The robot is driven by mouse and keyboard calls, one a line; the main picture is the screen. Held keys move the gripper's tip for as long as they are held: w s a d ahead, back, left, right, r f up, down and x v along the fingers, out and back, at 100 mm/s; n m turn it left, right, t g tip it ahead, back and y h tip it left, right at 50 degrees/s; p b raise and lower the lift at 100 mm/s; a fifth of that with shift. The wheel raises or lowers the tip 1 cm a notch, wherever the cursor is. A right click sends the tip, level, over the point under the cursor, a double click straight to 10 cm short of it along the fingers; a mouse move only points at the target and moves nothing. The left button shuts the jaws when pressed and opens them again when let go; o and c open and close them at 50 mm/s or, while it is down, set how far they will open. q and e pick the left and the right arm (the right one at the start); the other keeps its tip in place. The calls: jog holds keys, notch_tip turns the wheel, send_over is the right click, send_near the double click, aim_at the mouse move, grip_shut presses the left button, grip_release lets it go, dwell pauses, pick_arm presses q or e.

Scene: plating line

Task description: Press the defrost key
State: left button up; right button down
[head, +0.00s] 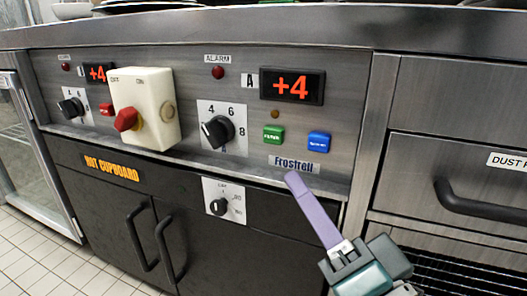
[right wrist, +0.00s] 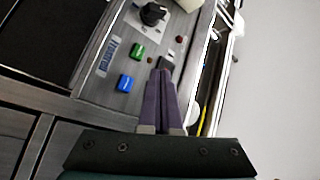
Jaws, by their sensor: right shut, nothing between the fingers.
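A green key (head: 273,135) and a blue key (head: 319,141) sit side by side on the steel control panel, below the right "+4" display (head: 292,87). Their lettering is too small to read, so I cannot tell which says defrost. The right wrist view also shows the green key (right wrist: 137,50) and the blue key (right wrist: 125,83), left of the fingers. My right gripper (head: 293,177) is shut and empty, its purple fingers pointing up toward the panel, tips near the Frostrell label (head: 294,164) in the head view. They appear clear of both keys. My left gripper is out of view.
A black dial (head: 217,132) is left of the green key. A cream switch box with a red knob (head: 126,120) juts out further left. A smaller dial (head: 219,207) and the hot cupboard doors lie below. A drawer handle (head: 480,203) sticks out at right.

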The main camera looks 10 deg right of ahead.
aim_at(319, 143)
jog(key=shift+s+d, duration=0.1)
jog(key=shift+d, duration=0.05)
jog(key=shift+w+d+b, duration=0.55)
jog(key=shift+w+d, duration=0.25)
jog(key=shift+w, duration=0.45)
jog(key=shift+w+d+b, duration=0.5)
jog(key=shift+w+d, duration=0.35)
jog(key=shift+w, duration=0.35)
jog(key=shift+w+d+b, duration=0.55)
jog(key=shift+w+d, duration=0.25)
jog(key=shift+w, duration=0.45)
jog(key=shift+w+d, duration=0.2)
jog(key=shift+w, duration=0.15)
